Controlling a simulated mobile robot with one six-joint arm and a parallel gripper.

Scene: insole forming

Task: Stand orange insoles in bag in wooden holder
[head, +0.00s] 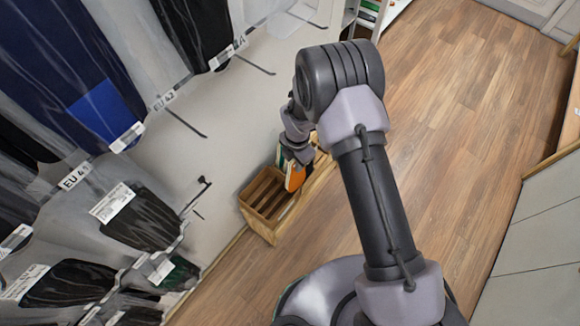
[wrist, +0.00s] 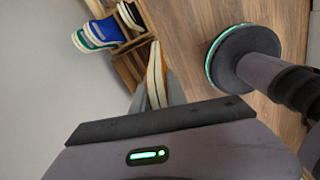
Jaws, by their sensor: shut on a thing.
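The orange insoles (head: 295,177) are upright and edge-on in my gripper (head: 290,160), in front of the grey wall. In the wrist view the orange insoles (wrist: 155,72) stick out between the grey fingers of my gripper (wrist: 157,92), which is shut on them. I cannot make out the clear bag around them. The wooden holder (head: 262,227) stands on the floor against the wall, just below and left of the insoles. In the wrist view the wooden holder (wrist: 126,70) lies just beyond them. Whether the insoles touch it cannot be told.
Blue insoles (wrist: 98,27), with green and white-edged ones beside them, stand at the holder's far part in the wrist view. Bagged insoles (head: 145,215) hang on wall hooks (head: 187,123) at left. The wooden floor (head: 470,110) to the right is clear.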

